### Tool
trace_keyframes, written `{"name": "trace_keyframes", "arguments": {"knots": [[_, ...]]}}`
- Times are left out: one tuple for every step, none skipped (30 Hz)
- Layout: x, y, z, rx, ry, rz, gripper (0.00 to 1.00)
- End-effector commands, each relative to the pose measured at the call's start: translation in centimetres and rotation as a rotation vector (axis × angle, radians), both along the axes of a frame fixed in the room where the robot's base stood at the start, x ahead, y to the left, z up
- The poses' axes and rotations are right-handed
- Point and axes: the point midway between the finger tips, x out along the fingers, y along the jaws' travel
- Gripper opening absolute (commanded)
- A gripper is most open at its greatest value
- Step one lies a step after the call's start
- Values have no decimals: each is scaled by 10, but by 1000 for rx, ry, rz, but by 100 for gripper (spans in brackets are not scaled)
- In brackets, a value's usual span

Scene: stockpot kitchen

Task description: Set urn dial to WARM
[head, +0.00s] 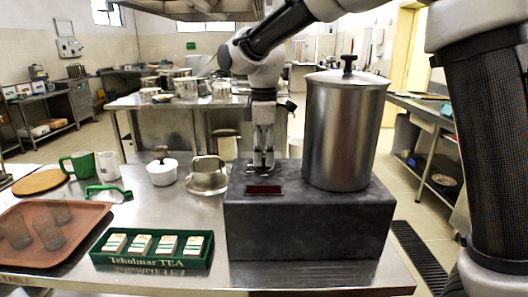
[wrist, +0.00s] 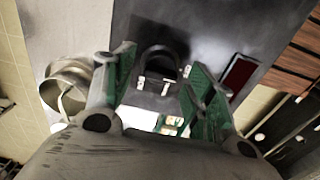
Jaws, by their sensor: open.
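The urn (head: 345,130) is a tall silver pot with a black-knobbed lid. It stands on the right part of a dark block (head: 308,230). My gripper (head: 262,170) points down at the block's top, left of the urn. In the wrist view my gripper (wrist: 160,72) is open, its green-padded fingers on either side of a dark rounded dial (wrist: 160,54) with small white marks near it. I cannot tell whether the fingers touch the dial, nor which mark it points to. A dark red panel (head: 264,190) lies just in front; it also shows in the wrist view (wrist: 238,74).
A green tea box (head: 152,248), a brown tray (head: 45,235) with dark glasses, a green mug (head: 78,166), a white lidded pot (head: 162,173) and a metal vessel (head: 207,176) stand left of the block. Bare steel table shows between them. The urn rises close beside my gripper.

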Motion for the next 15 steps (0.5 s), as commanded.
{"name": "trace_keyframes", "arguments": {"knots": [[0, 0, 0, 0, 0, 0, 55], [0, 0, 0, 0, 0, 0, 55], [0, 0, 0, 0, 0, 0, 55], [0, 0, 0, 0, 0, 0, 55], [0, 0, 0, 0, 0, 0, 55], [0, 0, 0, 0, 0, 0, 52], [0, 0, 0, 0, 0, 0, 46], [0, 0, 0, 0, 0, 0, 41], [0, 0, 0, 0, 0, 0, 33], [0, 0, 0, 0, 0, 0, 28], [0, 0, 0, 0, 0, 0, 22], [0, 0, 0, 0, 0, 0, 15], [0, 0, 0, 0, 0, 0, 10], [0, 0, 0, 0, 0, 0, 10], [0, 0, 0, 0, 0, 0, 10]]}}
